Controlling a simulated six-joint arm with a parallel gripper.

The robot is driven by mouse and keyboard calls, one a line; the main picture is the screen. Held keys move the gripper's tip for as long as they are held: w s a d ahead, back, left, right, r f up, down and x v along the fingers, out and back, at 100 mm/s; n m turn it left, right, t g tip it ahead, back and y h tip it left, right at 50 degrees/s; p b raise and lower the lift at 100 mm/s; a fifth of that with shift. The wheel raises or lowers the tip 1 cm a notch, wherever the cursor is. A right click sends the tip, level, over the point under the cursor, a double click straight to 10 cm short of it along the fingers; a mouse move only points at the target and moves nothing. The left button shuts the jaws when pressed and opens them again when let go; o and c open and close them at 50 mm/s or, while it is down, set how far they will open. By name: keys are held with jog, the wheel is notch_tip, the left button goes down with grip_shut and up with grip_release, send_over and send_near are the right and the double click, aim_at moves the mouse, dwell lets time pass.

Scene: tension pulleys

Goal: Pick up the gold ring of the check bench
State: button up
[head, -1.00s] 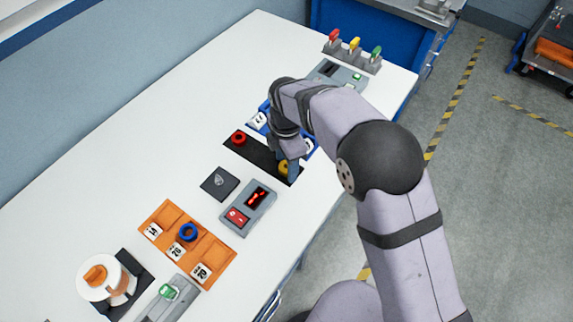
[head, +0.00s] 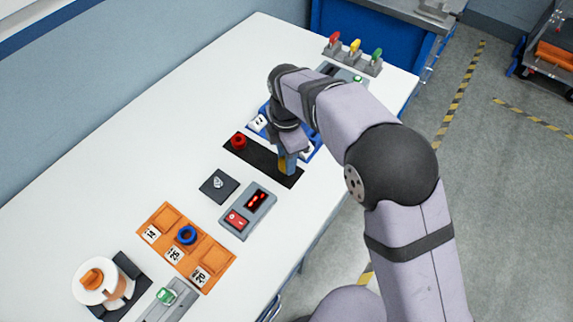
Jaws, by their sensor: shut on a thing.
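My gripper (head: 287,165) points down over the right part of a black mat (head: 262,164) and is shut on the gold ring (head: 282,162). Only a gold edge of the ring shows between the fingers; they hide the rest. It seems to be held a little above the mat, though the gap is hard to judge.
A blue tray (head: 316,145) lies just behind my gripper, partly hidden. In front are a grey box with a red display (head: 248,211), a small dark pad (head: 219,185) and an orange tray (head: 165,218) holding a blue ring (head: 187,235). The white table's left side is clear.

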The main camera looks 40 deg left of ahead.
notch_tip(320, 180, up, 7)
jog(key=b, duration=0.1)
dwell(0.6)
jog(key=shift+r+p, duration=2.4)
jog(key=shift+r, duration=0.05)
jog(key=shift+w, duration=0.1)
